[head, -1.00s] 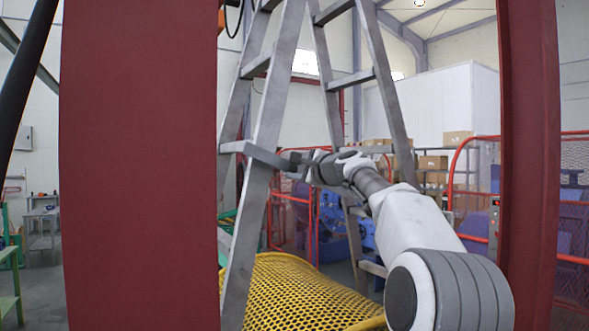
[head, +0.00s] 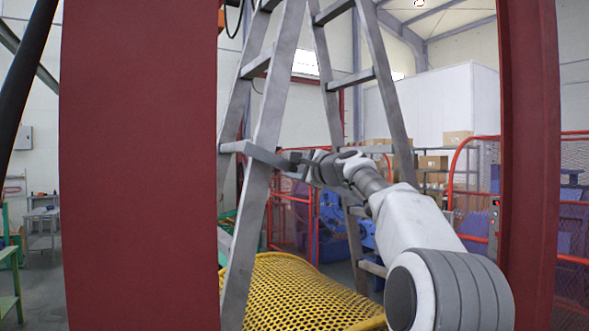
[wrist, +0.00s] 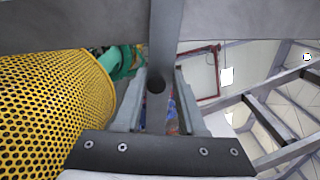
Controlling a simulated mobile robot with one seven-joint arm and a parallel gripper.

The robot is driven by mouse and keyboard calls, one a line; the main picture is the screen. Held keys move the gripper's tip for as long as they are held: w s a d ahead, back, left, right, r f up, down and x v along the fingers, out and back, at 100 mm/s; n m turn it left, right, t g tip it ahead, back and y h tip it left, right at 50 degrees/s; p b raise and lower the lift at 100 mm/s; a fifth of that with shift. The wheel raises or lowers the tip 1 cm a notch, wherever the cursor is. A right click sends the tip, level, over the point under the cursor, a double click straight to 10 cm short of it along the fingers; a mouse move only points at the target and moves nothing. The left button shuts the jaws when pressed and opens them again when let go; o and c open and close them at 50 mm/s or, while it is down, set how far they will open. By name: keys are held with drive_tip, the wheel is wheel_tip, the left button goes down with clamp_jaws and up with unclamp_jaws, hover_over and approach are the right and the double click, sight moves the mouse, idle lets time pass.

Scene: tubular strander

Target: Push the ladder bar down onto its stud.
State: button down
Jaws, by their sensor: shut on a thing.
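The ladder bar (head: 262,154) is a flat grey strip in the head view. It runs across the ladder's near left leg at mid height. My gripper (head: 298,165) reaches it from the right and is shut at the bar's right end. In the wrist view the bar (wrist: 163,45) runs down the middle between the two fingers of my gripper (wrist: 160,106). A dark round hole (wrist: 155,84) shows in the bar near the fingertips. I cannot make out the stud in either view. The grey ladder (head: 268,125) stands with its legs spread.
A wide dark red post (head: 138,165) stands close on the left, and another red post (head: 530,160) on the right. A yellow perforated guard (head: 290,295) lies low under the bar and also fills the wrist view's left side (wrist: 50,110). Red-framed mesh fencing stands behind.

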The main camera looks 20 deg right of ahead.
drive_tip(key=a+f+n+b, duration=0.2)
drive_tip(key=f+b, duration=1.1)
drive_tip(key=a+f+n+b, duration=0.2)
drive_tip(key=f+b, duration=1.1)
drive_tip(key=b, duration=0.1)
drive_tip(key=shift+s+a+n, duration=0.2)
drive_tip(key=shift+s+n, duration=0.1)
drive_tip(key=c, duration=0.9)
unclamp_jaws()
drive_tip(key=shift+o, duration=1)
drive_tip(key=shift+s+r, duration=0.15)
drive_tip(key=s+d+b, duration=0.3)
drive_tip(key=s+b, duration=0.2)
drive_tip(key=s, duration=1.2)
drive_tip(key=shift+s+r+b, duration=0.2)
drive_tip(key=shift+r+b, duration=0.15)
drive_tip(key=shift+b, duration=0.05)
